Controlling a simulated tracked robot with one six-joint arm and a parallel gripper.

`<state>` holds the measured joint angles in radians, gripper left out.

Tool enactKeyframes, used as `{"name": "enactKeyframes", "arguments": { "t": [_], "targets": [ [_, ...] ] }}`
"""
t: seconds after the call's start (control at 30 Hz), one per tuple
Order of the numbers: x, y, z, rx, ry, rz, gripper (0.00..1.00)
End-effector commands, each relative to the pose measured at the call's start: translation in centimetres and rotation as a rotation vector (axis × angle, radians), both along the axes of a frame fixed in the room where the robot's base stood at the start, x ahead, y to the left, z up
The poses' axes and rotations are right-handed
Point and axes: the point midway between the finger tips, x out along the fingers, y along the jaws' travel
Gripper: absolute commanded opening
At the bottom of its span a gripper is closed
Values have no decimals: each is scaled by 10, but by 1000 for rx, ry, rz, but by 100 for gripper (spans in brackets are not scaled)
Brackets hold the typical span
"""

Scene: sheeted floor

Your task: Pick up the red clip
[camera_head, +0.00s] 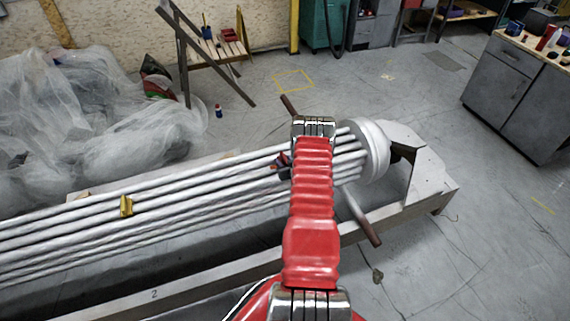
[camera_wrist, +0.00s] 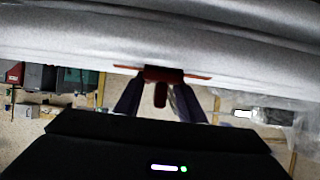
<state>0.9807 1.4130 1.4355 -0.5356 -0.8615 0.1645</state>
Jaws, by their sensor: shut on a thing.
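The red clip (camera_wrist: 160,92) shows in the wrist view between the two dark fingertips of my gripper (camera_wrist: 158,100), which is shut on it. Its thin, wide top edge lies against or very near a grey cable (camera_wrist: 160,45); I cannot tell whether it is still fixed there. In the head view my red arm hides most of my gripper. A small dark red and dark blue patch (camera_head: 281,161) shows just left of the arm, on the cables, too small to tell clip from finger.
Several grey cables (camera_head: 70,226) run along a metal frame (camera_head: 200,288) to a round collar (camera_head: 374,150). A yellow clip (camera_head: 126,206) sits on the cables at left. Plastic sheeting (camera_head: 90,115) lies behind. A cabinet (camera_head: 515,90) stands right. Floor beyond the frame is mostly clear.

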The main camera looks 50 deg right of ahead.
Motion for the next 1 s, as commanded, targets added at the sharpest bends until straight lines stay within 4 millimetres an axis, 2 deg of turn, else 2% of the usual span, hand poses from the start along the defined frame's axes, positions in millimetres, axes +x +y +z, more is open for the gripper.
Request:
{"name": "enactKeyframes", "arguments": {
  "t": [0.2, 0.57, 0.77, 1.0],
  "targets": [
    [0, 0, 0, -1, -1, 0, 11],
    [1, -1, 5, -2, -1, 0, 11],
    [1, -1, 24, -2, -2, 0, 11],
    [1, -1, 59, -3, -2, 1, 11]
  ]
}}
